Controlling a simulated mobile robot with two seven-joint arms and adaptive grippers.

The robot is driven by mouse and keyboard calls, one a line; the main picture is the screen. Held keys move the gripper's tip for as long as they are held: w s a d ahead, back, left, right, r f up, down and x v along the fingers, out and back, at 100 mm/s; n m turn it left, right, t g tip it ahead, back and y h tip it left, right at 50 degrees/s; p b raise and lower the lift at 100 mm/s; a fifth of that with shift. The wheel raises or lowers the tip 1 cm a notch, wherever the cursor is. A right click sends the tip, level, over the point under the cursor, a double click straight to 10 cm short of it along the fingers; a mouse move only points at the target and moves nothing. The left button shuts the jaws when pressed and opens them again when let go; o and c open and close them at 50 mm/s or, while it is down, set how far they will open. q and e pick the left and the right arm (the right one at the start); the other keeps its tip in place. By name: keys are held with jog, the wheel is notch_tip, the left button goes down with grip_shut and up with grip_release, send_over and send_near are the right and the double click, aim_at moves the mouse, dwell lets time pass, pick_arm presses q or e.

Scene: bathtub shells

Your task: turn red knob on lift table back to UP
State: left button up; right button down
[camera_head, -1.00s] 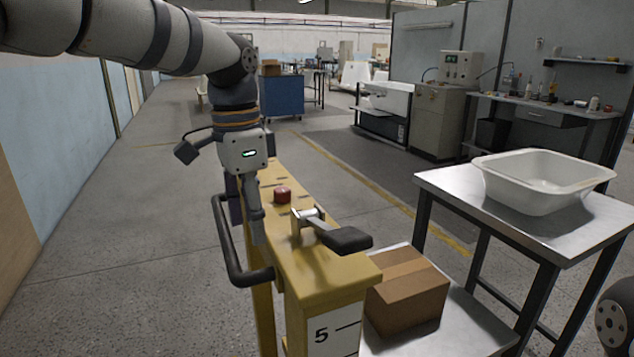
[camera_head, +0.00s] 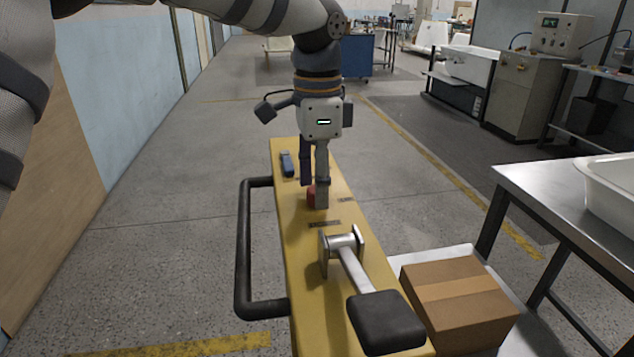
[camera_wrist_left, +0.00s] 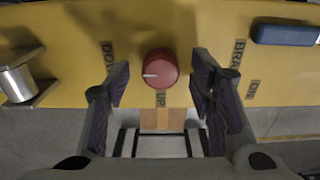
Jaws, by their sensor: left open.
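The red knob (camera_head: 311,195) sits on top of the yellow lift-table column (camera_head: 283,235), partly hidden by my left gripper. In the left wrist view the round knob (camera_wrist_left: 160,68) has a white mark pointing left, towards the side of the DOWN label (camera_wrist_left: 108,55). The UP label (camera_wrist_left: 160,98) is just below the knob. My left gripper (camera_head: 313,194) points down at the knob. In the wrist view its open fingers (camera_wrist_left: 161,80) stand either side of the knob, with gaps between. My right gripper is not in view.
A metal lever with a black pad (camera_head: 385,322) stands on the column's near end, and a blue switch (camera_head: 287,163) at its far end. A black handle (camera_head: 243,250) runs along the left. A cardboard box (camera_head: 460,305) and a metal table (camera_head: 540,200) are right.

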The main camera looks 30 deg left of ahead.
pick_arm(q)
jog(key=shift+f, duration=0.3)
jog(key=shift+c, duration=0.5)
jog(key=c, duration=1.1)
jog(key=shift+o, duration=0.2)
